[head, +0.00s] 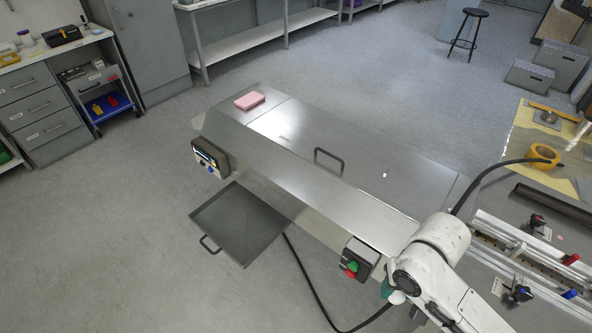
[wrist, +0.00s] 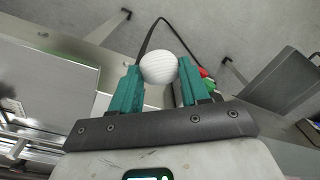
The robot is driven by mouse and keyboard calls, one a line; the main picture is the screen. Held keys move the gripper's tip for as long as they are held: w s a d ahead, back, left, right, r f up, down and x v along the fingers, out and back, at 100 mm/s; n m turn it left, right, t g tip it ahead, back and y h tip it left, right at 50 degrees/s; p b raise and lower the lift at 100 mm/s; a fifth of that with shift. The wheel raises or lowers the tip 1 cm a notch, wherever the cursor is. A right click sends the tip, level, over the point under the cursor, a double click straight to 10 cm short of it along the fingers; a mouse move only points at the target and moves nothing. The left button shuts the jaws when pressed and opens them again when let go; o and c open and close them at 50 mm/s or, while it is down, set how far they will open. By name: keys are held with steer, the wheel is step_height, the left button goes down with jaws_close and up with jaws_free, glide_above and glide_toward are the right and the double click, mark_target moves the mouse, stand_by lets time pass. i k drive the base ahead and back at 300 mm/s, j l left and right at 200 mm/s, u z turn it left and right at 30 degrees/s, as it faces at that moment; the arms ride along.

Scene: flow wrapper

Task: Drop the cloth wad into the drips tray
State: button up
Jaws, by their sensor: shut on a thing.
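The cloth wad (wrist: 159,67) is a white, ribbed ball between the teal fingertips in the wrist view. My gripper (wrist: 160,72) is shut on it. In the head view my gripper (head: 390,290) hangs at the lower right, partly hidden by my white arm, and a bit of the white wad (head: 397,298) shows. The drips tray (head: 240,228) is a flat, dark grey square with a handle at its near left corner, beside the machine's near side. It also shows at the right of the wrist view (wrist: 279,87), apart from my gripper.
A control box (head: 358,260) with red and green buttons sits between my gripper and the tray. Another control box (head: 210,160) is farther left. A black cable (head: 302,268) runs along the floor. A pink block (head: 249,100) lies on the steel machine (head: 290,160).

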mark_target(250, 216)
steer(key=i+j, duration=0.2)
steer(key=j, duration=0.2)
steer(key=i+j, duration=0.25)
steer(key=j, duration=0.15)
steer(key=i+j, duration=0.2)
steer(key=j, duration=0.2)
steer(key=i+j, duration=0.2)
steer(key=j, duration=0.2)
steer(key=i+j, duration=0.25)
steer(key=j, duration=0.15)
